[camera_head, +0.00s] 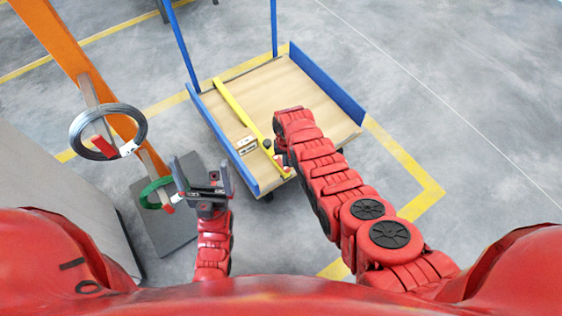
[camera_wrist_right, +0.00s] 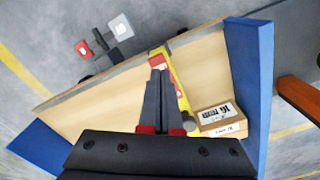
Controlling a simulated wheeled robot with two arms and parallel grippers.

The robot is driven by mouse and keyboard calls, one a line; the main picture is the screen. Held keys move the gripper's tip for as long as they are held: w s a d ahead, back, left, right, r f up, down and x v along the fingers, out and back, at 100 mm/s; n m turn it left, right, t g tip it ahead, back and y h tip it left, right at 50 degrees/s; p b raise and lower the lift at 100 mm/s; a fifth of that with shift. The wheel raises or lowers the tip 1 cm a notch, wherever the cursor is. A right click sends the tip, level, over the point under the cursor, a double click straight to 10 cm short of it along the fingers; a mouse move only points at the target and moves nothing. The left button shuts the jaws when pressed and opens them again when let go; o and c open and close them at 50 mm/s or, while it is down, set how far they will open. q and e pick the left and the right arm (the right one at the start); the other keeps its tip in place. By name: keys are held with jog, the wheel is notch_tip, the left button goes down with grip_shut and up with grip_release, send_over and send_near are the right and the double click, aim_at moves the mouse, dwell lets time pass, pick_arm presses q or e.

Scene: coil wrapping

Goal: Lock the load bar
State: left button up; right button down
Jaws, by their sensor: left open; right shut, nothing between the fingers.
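The yellow load bar (camera_head: 235,103) lies across the wooden deck of the blue-railed cart (camera_head: 355,106), beside a small labelled box (camera_head: 246,145). Its near end has a red part, partly hidden by my right arm. In the right wrist view the bar (camera_wrist_right: 181,92) runs beside my right gripper (camera_wrist_right: 158,66), which is shut and empty. Its fingertips are over the bar's red and yellow end near the deck edge; I cannot tell if they touch. In the head view the right gripper (camera_head: 282,158) is largely hidden. My left gripper (camera_head: 203,178) is open and empty, left of the cart.
The labelled box (camera_wrist_right: 220,120) sits close to the bar and the blue side wall (camera_wrist_right: 248,85). The deck right of the bar is clear.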

jog(key=shift+f+b, duration=1.25)
jog(key=shift+f, duration=0.15)
dwell(0.7)
jog(key=shift+r, duration=0.1)
notch_tip(320, 180, up, 7)
jog(key=p, duration=0.6)
jog(key=shift+p, duration=0.4)
